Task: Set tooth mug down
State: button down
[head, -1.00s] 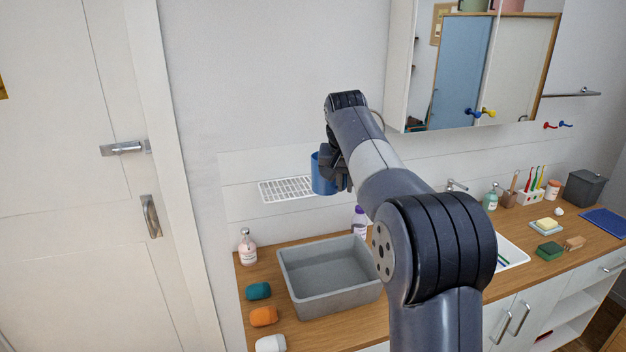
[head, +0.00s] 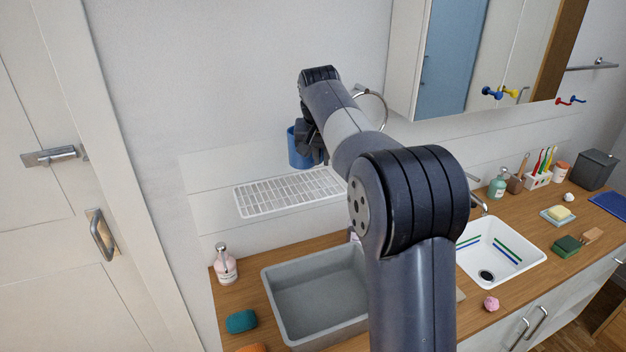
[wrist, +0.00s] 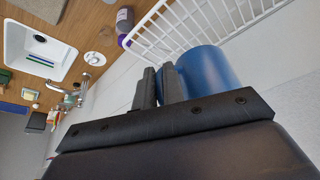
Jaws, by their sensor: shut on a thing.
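The blue tooth mug (head: 299,150) is held at my gripper (head: 314,147) in the head view. It hangs above the right half of the white wire rack (head: 262,197) on the wall. In the wrist view, my gripper's fingers (wrist: 159,86) are closed at the left side of the mug (wrist: 210,72), and the rack (wrist: 190,25) lies beyond it. The mug's base looks a little above the rack, but the exact gap is hard to tell. My arm hides part of the rack's right end.
A grey basin (head: 312,290) stands on the wooden counter below, with a pink soap bottle (head: 226,264) to its left. The white sink (head: 500,250) is to the right. A cabinet (head: 465,60) hangs at the upper right, and a towel ring (head: 372,97) is behind my arm.

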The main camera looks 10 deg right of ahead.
jog(key=shift+f+p, duration=0.3)
jog(key=shift+f, duration=3.2)
jog(key=shift+f, duration=0.2)
jog(key=c, duration=1.5)
grip_release()
jog(key=shift+s+r, duration=0.15)
jog(key=shift+r, duration=0.5)
jog(key=b+v, duration=0.1)
jog(key=v, duration=1)
jog(key=shift+f, duration=0.1)
